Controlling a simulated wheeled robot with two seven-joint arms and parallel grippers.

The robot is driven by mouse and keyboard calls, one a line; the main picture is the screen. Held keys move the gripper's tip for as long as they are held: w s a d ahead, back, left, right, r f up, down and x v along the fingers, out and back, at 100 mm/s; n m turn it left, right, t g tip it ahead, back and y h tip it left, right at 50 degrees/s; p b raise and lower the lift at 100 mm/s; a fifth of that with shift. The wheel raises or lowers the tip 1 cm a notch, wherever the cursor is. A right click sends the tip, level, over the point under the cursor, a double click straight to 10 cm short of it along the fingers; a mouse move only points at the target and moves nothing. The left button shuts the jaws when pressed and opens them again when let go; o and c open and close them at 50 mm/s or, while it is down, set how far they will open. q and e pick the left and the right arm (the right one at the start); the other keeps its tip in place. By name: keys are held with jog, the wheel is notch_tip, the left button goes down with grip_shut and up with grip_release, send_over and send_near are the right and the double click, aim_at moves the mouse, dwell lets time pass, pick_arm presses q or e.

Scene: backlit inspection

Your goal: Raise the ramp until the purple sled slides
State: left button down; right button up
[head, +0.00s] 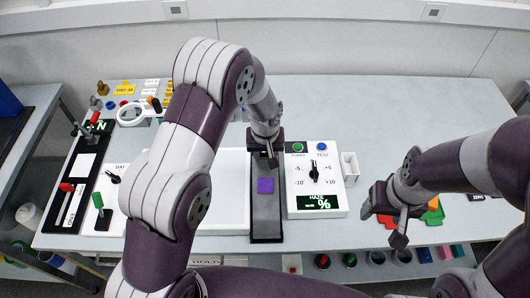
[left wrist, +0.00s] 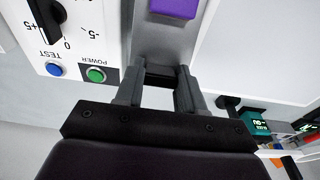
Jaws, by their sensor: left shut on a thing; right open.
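The ramp (head: 267,222) is a long grey board with dark edges, running from front to back near the middle of the table. The purple sled (head: 265,185) is a flat block lying on the ramp, around its middle; part of it shows at the top of the left wrist view (left wrist: 174,7). My left gripper (head: 271,157) is at the ramp's far end, shut on it; in the left wrist view its fingers (left wrist: 160,82) stand either side of a dark bar there. I cannot tell the ramp's tilt. My right gripper (head: 384,214) is open and empty, right of the dial box.
A white dial box (head: 318,180) with POWER and TEST buttons and a readout stands close on the ramp's right. A white panel (head: 222,190) lies to its left, partly behind my left arm. Coloured pieces (head: 434,212) lie beyond my right gripper. Several cups line the front edge.

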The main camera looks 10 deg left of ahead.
pick_arm(q)
jog(key=c, duration=0.7)
grip_release()
jog(key=shift+s, duration=0.15)
jog(key=r+b, duration=0.1)
jog(key=r, duration=0.3)
jog(key=s+r, duration=0.1)
jog(key=r, duration=0.3)
jog(key=r+b, duration=0.1)
jog(key=r, duration=0.3)
jog(key=shift+s+d+r+b, duration=0.25)
jog(key=shift+r+b, duration=0.05)
jog(key=s+a+f, duration=0.1)
jog(key=s+a, duration=0.2)
jog(key=s, duration=0.2)
jog(key=s+a+f+m, duration=0.1)
jog(key=s+a, duration=0.2)
jog(key=s, duration=0.3)
jog(key=s+a+f+m, duration=0.1)
jog(key=s+a, duration=0.1)
jog(key=s, duration=0.4)
jog(key=shift+s+a+f, duration=0.1)
jog(key=shift+a, duration=0.3)
jog(key=shift+s+a, duration=0.1)
jog(key=shift+s, duration=0.05)
